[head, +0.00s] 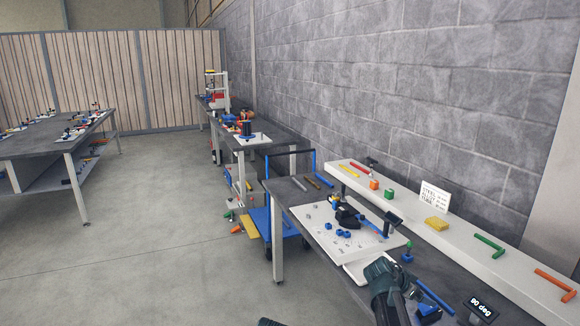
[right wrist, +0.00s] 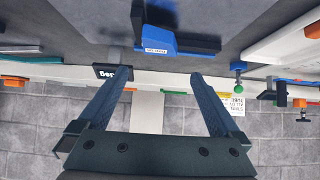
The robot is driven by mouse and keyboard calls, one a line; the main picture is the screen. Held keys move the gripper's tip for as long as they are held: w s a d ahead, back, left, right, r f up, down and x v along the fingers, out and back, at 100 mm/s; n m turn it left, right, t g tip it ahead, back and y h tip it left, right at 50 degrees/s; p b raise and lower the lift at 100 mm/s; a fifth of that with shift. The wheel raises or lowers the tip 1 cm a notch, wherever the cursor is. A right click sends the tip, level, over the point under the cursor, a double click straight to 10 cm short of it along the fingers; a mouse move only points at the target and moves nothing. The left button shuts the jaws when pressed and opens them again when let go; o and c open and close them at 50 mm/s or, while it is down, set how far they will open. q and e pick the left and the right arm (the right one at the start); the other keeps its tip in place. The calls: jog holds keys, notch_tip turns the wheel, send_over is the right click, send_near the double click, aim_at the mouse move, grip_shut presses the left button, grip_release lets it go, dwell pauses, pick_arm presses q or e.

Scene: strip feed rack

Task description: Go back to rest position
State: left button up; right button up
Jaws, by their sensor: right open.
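My right gripper (head: 384,268) is above the front part of the near bench (head: 290,192), beside a white tray (head: 362,272). In the right wrist view its two fingers (right wrist: 156,66) are spread apart with nothing between them. A blue labelled block with a dark bar (right wrist: 160,42) lies beyond the fingertips and apart from them. My left gripper does not show clearly; only a small dark piece appears at the bottom edge of the head view.
A white board (head: 325,233) holds a black and blue tool and small blue parts. A raised white shelf (head: 400,212) carries coloured pieces along the wall. A small "90 deg" display (head: 481,306) stands at right. A blue cart (head: 262,222) stands behind the bench.

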pick_arm(q)
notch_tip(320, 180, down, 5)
jog(key=b, duration=0.4)
pick_arm(e)
jog(key=x, duration=0.7)
jog(key=shift+a+f, duration=0.15)
jog(key=shift+f, duration=0.1)
jog(key=r+p, duration=0.5)
jog(key=shift+s+a+r, duration=0.15)
jog(key=shift+s+a, duration=0.1)
jog(key=shift+s+a+f, duration=0.35)
jog(key=shift+s+a, duration=0.45)
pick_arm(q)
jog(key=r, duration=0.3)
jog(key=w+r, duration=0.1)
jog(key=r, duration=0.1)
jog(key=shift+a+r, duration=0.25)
pick_arm(e)
jog(key=s+a, duration=0.8)
jog(key=a, duration=0.1)
jog(key=shift+a+r, duration=0.2)
jog(key=shift+r, duration=0.3)
